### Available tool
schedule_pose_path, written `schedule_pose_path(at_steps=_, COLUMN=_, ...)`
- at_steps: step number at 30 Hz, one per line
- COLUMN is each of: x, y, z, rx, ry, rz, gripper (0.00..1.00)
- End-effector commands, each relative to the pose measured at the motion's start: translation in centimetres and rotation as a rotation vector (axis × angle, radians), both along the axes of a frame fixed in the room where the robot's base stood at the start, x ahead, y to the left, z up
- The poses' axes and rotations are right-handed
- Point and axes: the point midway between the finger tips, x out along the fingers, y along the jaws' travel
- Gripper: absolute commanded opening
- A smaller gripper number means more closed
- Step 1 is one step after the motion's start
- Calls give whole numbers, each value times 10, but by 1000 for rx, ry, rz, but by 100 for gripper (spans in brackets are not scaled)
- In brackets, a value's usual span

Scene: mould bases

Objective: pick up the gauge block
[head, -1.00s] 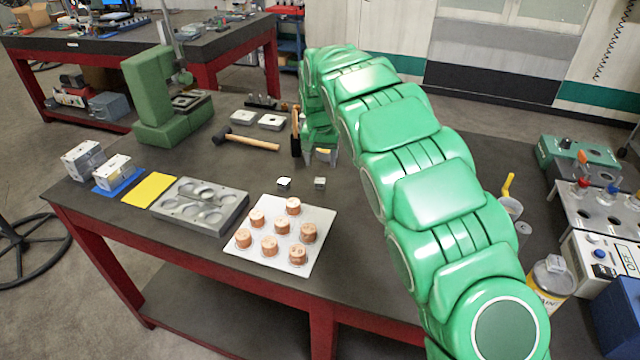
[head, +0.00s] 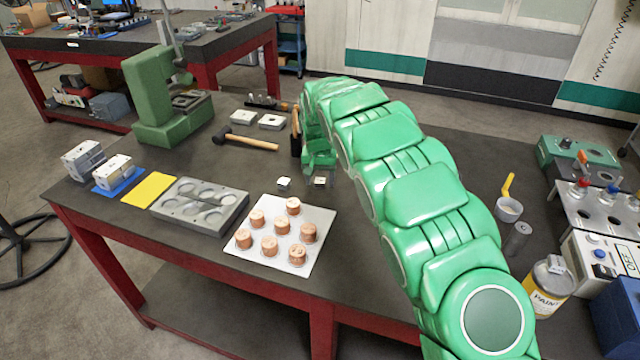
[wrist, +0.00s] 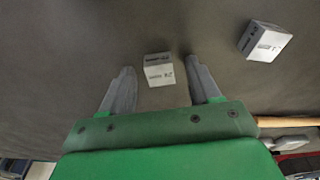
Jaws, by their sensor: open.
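Two small pale metal blocks with dark printed marks lie on the dark table, and I cannot tell from the marks which is the gauge block. The right block (head: 320,181) is directly below my gripper (head: 319,170) and partly hidden by it. In the wrist view this block (wrist: 158,71) shows between the tips of my open gripper (wrist: 160,68), with a gap on each side. The left block (head: 284,183) stands apart; in the wrist view it (wrist: 262,41) is outside the fingers, at the upper right.
A white plate (head: 318,222) with several copper-coloured cylinders is in front of the blocks. A grey mould plate (head: 232,211) and yellow pad (head: 149,190) lie left. A hammer (head: 250,141), two pale plates and a green press (head: 155,100) are behind left. Paint (head: 548,284) stands right.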

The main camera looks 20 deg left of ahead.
Motion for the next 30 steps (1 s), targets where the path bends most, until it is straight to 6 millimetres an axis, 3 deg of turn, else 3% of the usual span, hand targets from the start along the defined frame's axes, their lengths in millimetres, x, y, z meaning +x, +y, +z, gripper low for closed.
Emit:
schedule_pose_path(at_steps=4, x=0, y=0, z=1, rx=0, ry=-1, rz=0, gripper=59)
schedule_pose_path(at_steps=15, x=0, y=0, z=1, rx=0, ry=-1, rz=0, gripper=2)
schedule_pose_path(at_steps=25, x=0, y=0, z=3, rx=0, ry=-2, rz=0, gripper=0)
schedule_pose_path(at_steps=30, x=1, y=1, z=15, rx=2, ry=-5, rz=0, gripper=0)
